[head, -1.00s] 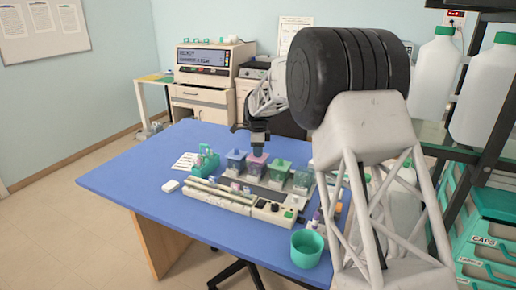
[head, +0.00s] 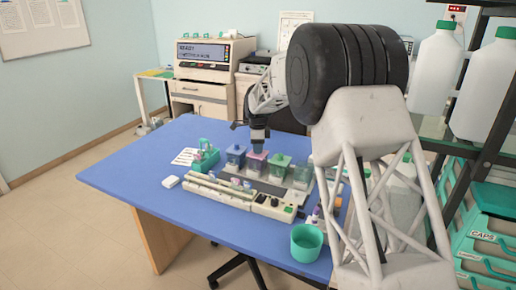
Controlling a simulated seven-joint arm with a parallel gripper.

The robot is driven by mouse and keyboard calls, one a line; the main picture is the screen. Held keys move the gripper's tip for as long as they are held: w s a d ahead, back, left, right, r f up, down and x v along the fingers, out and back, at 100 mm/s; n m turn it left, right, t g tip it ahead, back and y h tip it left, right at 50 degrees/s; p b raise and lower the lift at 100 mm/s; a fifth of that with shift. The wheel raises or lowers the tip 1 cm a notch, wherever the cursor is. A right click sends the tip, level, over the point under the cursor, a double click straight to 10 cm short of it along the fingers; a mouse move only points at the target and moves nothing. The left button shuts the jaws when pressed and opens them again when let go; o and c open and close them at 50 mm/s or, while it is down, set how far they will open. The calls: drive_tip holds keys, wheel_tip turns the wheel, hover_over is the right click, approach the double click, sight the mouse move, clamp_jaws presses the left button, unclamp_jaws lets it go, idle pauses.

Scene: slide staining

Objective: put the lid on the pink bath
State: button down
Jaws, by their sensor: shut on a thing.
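The pink bath (head: 252,167) stands in the row of staining baths on the blue table, between a blue-lidded bath (head: 236,155) and a green-lidded bath (head: 280,161). My gripper (head: 257,149) points straight down right over the pink bath. It is shut on the pink lid (head: 257,156), which shows just below the fingertips at the top of the bath. The fingers hide part of the lid. I cannot tell whether the lid is seated on the rim or slightly above it.
A clear bath (head: 302,175) stands right of the green one. A teal slide rack (head: 205,158) stands at the left, and a long pale device (head: 230,194) lies in front. A teal cup (head: 306,243) stands at the front edge.

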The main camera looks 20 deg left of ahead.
drive_tip(key=shift+f, duration=0.2)
idle(0.5)
drive_tip(key=c, duration=0.9)
unclamp_jaws()
drive_tip(key=shift+c, duration=0.2)
drive_tip(key=shift+r, duration=0.1)
drive_tip(key=shift+r, duration=3.8)
drive_tip(key=shift+d, duration=0.1)
